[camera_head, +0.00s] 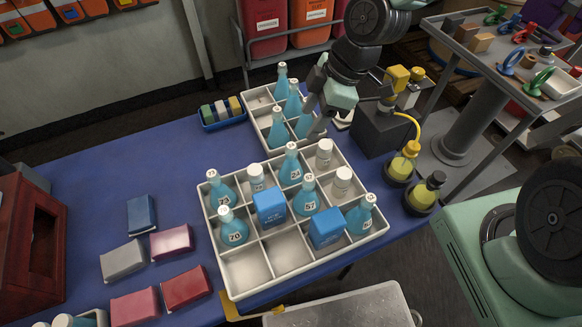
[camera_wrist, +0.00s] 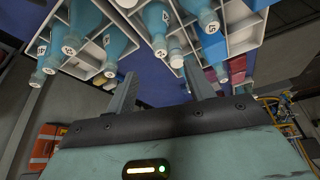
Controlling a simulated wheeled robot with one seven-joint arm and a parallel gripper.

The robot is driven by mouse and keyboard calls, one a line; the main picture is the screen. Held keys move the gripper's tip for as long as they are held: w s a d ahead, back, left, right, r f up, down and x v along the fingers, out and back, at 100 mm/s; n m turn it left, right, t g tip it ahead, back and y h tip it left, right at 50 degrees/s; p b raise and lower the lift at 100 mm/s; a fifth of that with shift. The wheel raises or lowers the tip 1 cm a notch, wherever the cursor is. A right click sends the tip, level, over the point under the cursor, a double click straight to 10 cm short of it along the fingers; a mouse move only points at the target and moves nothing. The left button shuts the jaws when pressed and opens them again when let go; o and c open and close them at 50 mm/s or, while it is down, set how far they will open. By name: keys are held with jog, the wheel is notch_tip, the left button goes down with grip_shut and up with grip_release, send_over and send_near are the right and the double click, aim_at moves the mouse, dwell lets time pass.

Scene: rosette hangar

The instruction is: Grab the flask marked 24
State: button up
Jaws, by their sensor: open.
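Blue flasks with white stoppers and number labels stand in two white divided crates on the blue table. In the head view, a flask (camera_head: 291,168) in the back row of the front crate (camera_head: 245,268) has a small label that looks like 24, but I cannot read it surely. Other front-crate labels look like 70 (camera_head: 233,232) and 57 (camera_head: 307,200). My gripper (camera_head: 318,126) is at the right side of the rear crate (camera_head: 259,101), behind the front crate. In the wrist view my gripper (camera_wrist: 160,88) is open and empty, with flasks beyond the fingers.
White-capped jars (camera_head: 342,183) and blue boxes (camera_head: 269,207) share the front crate. Yellow-liquid flasks (camera_head: 402,166) and a dark apparatus (camera_head: 382,128) stand to the right. Several books (camera_head: 123,260) lie at left. The table's left rear is clear.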

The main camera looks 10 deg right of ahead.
aim_at(288, 154)
jog(key=x, duration=0.7)
jog(key=shift+s+f+b, duration=0.1)
jog(key=shift+f+b, duration=0.05)
jog(key=shift+b, duration=0.2)
jog(key=shift+p+x, duration=0.3)
jog(key=shift+x, duration=2.7)
grip_shut()
